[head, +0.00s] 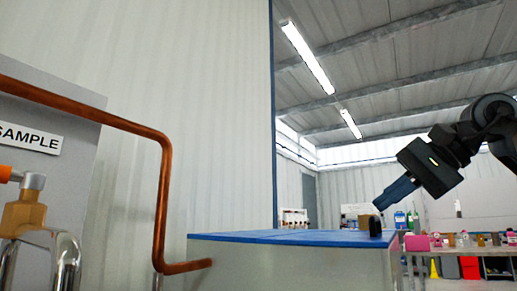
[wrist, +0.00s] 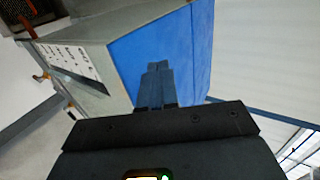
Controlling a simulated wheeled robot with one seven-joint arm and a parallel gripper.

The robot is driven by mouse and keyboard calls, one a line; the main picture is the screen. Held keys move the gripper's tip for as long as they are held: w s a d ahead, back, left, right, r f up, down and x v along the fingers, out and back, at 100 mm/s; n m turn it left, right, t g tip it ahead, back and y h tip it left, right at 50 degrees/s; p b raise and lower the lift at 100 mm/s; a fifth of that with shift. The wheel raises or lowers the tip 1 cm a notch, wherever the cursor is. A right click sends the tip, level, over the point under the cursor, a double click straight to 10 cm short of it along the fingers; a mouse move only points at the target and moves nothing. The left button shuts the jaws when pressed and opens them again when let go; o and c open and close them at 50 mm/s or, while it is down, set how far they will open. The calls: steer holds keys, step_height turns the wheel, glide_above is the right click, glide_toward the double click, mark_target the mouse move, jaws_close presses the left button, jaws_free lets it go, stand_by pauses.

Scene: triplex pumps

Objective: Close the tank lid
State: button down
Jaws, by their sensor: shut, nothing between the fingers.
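The tank (head: 290,262) is a pale box with a flat blue top (head: 270,237), seen almost edge-on in the head view. Thin seams cross the blue top, and I cannot tell clearly which section is the lid. A small black piece (head: 375,227) stands up at its right end. My gripper (head: 382,205) comes down from the right, tilted, with its fingertips just above that end. In the wrist view the shut, empty fingers (wrist: 157,68) point over the blue surface (wrist: 137,45). Whether they touch it cannot be told.
A copper pipe (head: 163,190) bends down left of the tank, beside a grey panel with a SAMPLE label (head: 30,137) and a brass valve fitting (head: 25,213). A bench with bottles (head: 470,245) stands far behind on the right.

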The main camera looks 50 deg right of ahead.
mark_target(387, 240)
steer(key=shift+t, duration=0.4)
steer(key=shift+s+f+b, duration=0.25)
steer(key=shift+f+b, duration=1)
steer(key=shift+f, duration=0.15)
steer(key=shift+s+f+b, duration=0.2)
steer(key=shift+f+b, duration=1.05)
steer(key=shift+f, duration=0.15)
steer(key=shift+f, duration=0.25)
steer(key=w+r+p+v, duration=0.1)
steer(key=p+v, duration=0.3)
steer(key=v, duration=0.8)
steer(key=shift+r+p, duration=0.35)
steer(key=shift+r, duration=0.6)
steer(key=shift+w, duration=0.1)
